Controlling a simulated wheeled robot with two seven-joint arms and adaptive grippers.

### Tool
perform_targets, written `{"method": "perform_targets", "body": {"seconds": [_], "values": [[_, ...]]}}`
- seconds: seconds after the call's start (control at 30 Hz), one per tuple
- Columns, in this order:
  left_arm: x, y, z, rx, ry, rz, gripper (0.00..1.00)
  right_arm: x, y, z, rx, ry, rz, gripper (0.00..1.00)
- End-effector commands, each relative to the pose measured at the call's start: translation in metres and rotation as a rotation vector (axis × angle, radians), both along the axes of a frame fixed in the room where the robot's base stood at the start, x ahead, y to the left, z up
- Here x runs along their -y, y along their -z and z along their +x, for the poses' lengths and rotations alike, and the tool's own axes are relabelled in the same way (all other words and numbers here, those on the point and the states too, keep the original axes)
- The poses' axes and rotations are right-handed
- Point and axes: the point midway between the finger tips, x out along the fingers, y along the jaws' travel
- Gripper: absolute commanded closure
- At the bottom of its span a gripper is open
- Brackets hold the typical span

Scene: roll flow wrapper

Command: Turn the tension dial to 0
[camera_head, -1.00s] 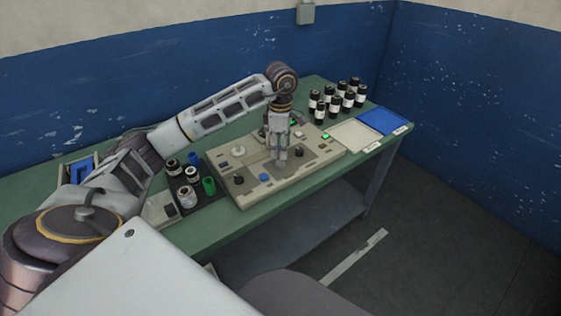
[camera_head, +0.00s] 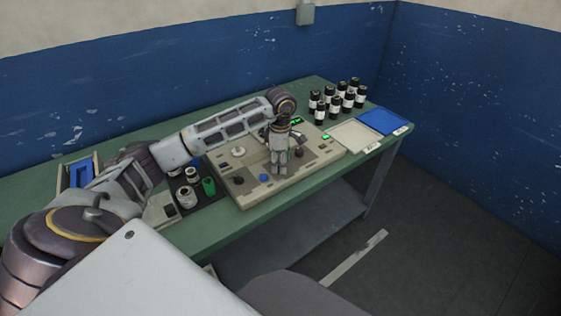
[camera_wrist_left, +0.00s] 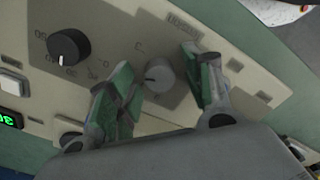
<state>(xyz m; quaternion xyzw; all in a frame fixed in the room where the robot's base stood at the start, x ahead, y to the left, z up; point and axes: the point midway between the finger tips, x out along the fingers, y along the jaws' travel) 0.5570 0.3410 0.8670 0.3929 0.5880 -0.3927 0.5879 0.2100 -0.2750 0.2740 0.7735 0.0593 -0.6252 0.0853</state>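My left gripper (camera_wrist_left: 160,72) is open, with one green-padded finger on each side of the dial and visible gaps between. In the head view my left gripper (camera_head: 278,168) points down over the beige machine (camera_head: 250,200) and hides this dial. My right gripper is not in view.
A black dial (camera_wrist_left: 69,47) with a printed scale is beside the left finger. Several dark bottles (camera_head: 320,112), a beige tray (camera_head: 354,136) and a blue tray (camera_head: 384,121) are to the right.

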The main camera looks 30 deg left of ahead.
Motion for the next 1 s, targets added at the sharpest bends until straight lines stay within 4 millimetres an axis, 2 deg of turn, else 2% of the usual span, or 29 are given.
{"method": "perform_targets", "body": {"seconds": [0.03, 0.33, 0.67, 1.0], "values": [[0.0000, -0.0001, 0.0000, 0.000, 0.000, 0.000, 0.58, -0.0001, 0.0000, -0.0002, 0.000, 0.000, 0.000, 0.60], [-0.0001, -0.0002, 0.0000, 0.000, 0.000, 0.000, 0.96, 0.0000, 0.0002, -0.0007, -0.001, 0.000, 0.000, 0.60], [-0.0002, -0.0004, 0.0000, 0.000, -0.026, 0.000, 0.96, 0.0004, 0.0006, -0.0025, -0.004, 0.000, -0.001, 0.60], [-0.0004, -0.0006, 0.0002, 0.000, -0.167, 0.000, 0.96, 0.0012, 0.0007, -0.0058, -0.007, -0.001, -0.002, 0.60]]}}
